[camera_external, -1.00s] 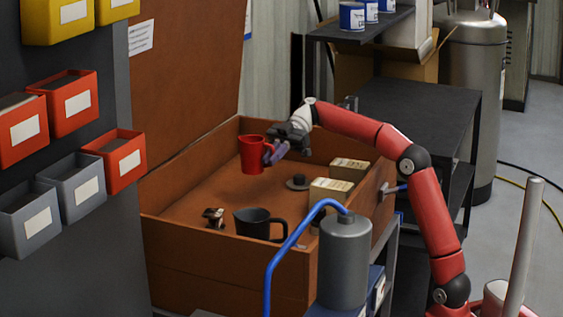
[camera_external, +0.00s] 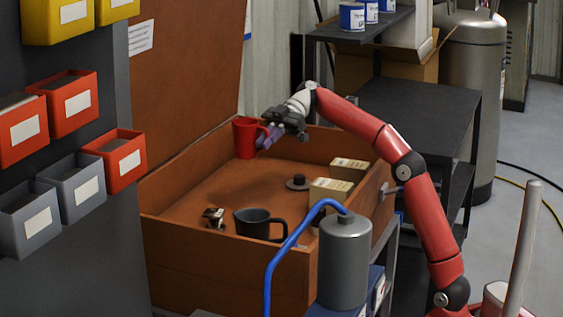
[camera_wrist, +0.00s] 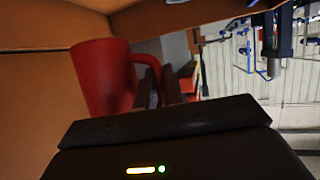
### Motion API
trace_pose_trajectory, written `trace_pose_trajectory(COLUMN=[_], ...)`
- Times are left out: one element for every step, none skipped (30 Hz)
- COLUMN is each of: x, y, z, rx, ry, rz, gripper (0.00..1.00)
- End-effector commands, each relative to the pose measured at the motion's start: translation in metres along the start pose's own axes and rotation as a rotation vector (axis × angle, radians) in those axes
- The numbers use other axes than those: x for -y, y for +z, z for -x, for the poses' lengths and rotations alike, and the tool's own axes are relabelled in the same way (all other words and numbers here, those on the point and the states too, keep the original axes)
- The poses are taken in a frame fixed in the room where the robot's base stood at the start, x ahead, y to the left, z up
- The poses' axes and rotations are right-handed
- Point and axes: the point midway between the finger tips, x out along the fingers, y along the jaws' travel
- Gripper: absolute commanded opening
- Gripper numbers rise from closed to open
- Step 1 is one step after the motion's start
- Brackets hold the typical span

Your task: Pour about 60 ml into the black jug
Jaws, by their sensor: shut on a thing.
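A red mug (camera_external: 244,140) is held upright over the back left part of the brown wooden chest, and my gripper (camera_external: 268,138) is shut on its handle from the right. In the wrist view the red mug (camera_wrist: 98,75) fills the left side, its handle at the fingers of my gripper (camera_wrist: 158,90). The mug's contents are hidden. The black jug (camera_external: 252,223) stands upright in the chest's front part, handle to the right. It is well apart from the mug and nearer the camera. The jug's inside looks dark, and no liquid can be made out.
The chest's walls (camera_external: 215,268) surround the jug. A small metallic item (camera_external: 213,217) lies left of the jug. A dark round knobbed item (camera_external: 298,182) and pale boxes (camera_external: 331,191) sit to the right. A grey canister (camera_external: 344,262) with a blue hose stands in front.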

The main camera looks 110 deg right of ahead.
Motion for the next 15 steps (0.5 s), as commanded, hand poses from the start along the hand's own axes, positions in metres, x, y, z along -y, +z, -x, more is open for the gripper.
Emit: trace_pose_trajectory(x=[0.006,0.009,0.013,0.016,0.019,0.025,0.030,0.035,0.044,0.051,0.057,0.067,0.075,0.083,0.094], y=[-0.001,-0.003,-0.004,-0.006,-0.007,-0.009,-0.011,-0.013,-0.016,-0.018,-0.021,-0.024,-0.027,-0.029,-0.033], z=[-0.011,-0.017,-0.025,-0.032,-0.039,-0.049,-0.058,-0.066,-0.079,-0.088,-0.097,-0.108,-0.117,-0.124,-0.134], rx=[0.001,0.001,0.002,0.002,0.003,0.003,0.003,0.003,0.004,0.004,0.005,0.004,0.004,0.004,0.004], ry=[0.007,0.015,0.024,0.032,0.042,0.056,0.067,0.081,0.099,0.115,0.131,0.154,0.171,0.188,0.209], rz=[-0.001,-0.003,-0.008,-0.010,-0.013,-0.018,-0.023,-0.028,-0.034,-0.040,-0.046,-0.055,-0.062,-0.068,-0.077], gripper=[0.00,0.00,0.00,0.00,0.00,0.00,0.00,0.00,0.00,0.00,0.00,0.00,0.00,0.00,0.00])
